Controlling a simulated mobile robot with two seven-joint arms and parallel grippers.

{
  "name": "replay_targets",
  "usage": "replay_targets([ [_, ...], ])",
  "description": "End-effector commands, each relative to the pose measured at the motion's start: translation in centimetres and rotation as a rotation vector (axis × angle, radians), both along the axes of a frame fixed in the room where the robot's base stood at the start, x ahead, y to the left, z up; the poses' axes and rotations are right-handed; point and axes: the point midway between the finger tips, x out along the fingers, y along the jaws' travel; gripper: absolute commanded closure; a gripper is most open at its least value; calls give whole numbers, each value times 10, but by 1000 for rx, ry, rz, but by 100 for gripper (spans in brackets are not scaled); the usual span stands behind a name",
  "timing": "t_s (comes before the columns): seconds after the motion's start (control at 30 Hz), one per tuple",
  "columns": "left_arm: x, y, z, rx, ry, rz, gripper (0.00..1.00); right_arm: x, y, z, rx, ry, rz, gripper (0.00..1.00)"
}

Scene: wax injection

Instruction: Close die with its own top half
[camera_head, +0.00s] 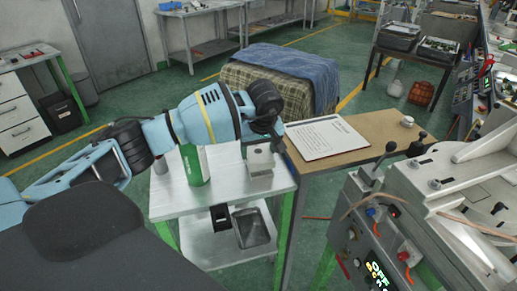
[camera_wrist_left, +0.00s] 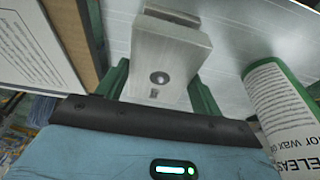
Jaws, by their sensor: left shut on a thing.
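A grey metal die block (camera_head: 260,177) is at the right part of the small metal table, below my left gripper (camera_head: 262,143). In the left wrist view the grey metal die piece (camera_wrist_left: 164,66), with a round hole in its face, sits between the green fingers of my left gripper (camera_wrist_left: 160,88), which is shut on it. A second metal edge shows just beyond it, and I cannot tell whether the two parts touch. My gripper's fingertips are mostly hidden in the head view. My right gripper is in neither view.
A green and white release container (camera_head: 194,165) stands left of the die on the metal table (camera_head: 170,200); it also shows in the left wrist view (camera_wrist_left: 285,100). A wooden table (camera_head: 370,130) with a paper sheet (camera_head: 325,137) adjoins at right. A machine (camera_head: 400,205) stands front right.

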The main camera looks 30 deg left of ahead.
Motion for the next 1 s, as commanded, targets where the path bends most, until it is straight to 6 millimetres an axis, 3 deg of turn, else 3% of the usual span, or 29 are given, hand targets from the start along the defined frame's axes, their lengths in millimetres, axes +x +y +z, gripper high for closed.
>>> replay_targets([
  [1.0,0,0,-8,0,-1,0,66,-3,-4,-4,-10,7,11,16],
])
